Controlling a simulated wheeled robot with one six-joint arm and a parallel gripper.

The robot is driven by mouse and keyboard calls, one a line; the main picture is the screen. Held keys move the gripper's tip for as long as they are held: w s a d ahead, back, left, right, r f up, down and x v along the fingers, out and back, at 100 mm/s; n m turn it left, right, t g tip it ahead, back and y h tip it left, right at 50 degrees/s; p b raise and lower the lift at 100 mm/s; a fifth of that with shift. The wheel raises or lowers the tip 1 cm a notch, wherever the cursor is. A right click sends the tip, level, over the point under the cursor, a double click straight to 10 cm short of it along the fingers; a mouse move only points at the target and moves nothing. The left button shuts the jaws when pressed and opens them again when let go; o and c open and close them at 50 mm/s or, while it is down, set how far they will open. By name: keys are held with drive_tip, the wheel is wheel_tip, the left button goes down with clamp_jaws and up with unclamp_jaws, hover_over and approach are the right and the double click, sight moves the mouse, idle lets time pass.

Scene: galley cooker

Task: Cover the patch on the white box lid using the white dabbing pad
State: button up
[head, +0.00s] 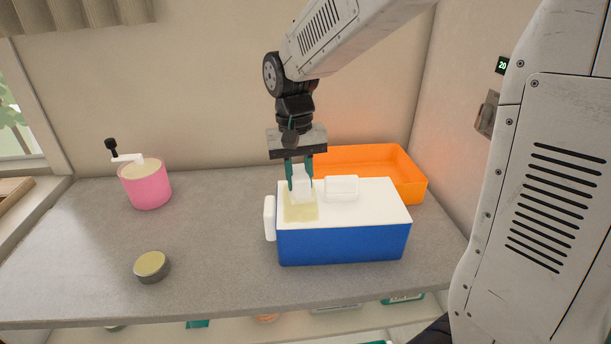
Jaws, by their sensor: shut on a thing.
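A blue box (345,242) with a white lid (372,213) stands on the right of the counter. A pale yellow patch (301,213) lies on the left part of the lid. My gripper (300,183) is above the patch, shut on the white dabbing pad (301,190). The pad is at or very near the patch's back part; I cannot tell if it touches. The jaws and the pad hide part of the patch's back edge.
A white lid handle (342,188) stands right of my gripper. An orange tray (405,175) sits behind the box. A round tin (151,265) with a yellowish top and a pink pot (146,187) with a crank stand left. The counter (215,225) between is clear.

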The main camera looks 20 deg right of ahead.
drive_tip(key=shift+w+a, duration=0.15)
drive_tip(key=shift+a, duration=0.25)
drive_tip(key=shift+s+d, duration=0.25)
drive_tip(key=shift+d, duration=0.35)
drive_tip(key=shift+s+d, duration=0.2)
drive_tip(key=shift+d, duration=0.35)
drive_tip(key=shift+w+a, duration=0.2)
drive_tip(key=shift+a, duration=0.4)
drive_tip(key=shift+r, duration=3.5)
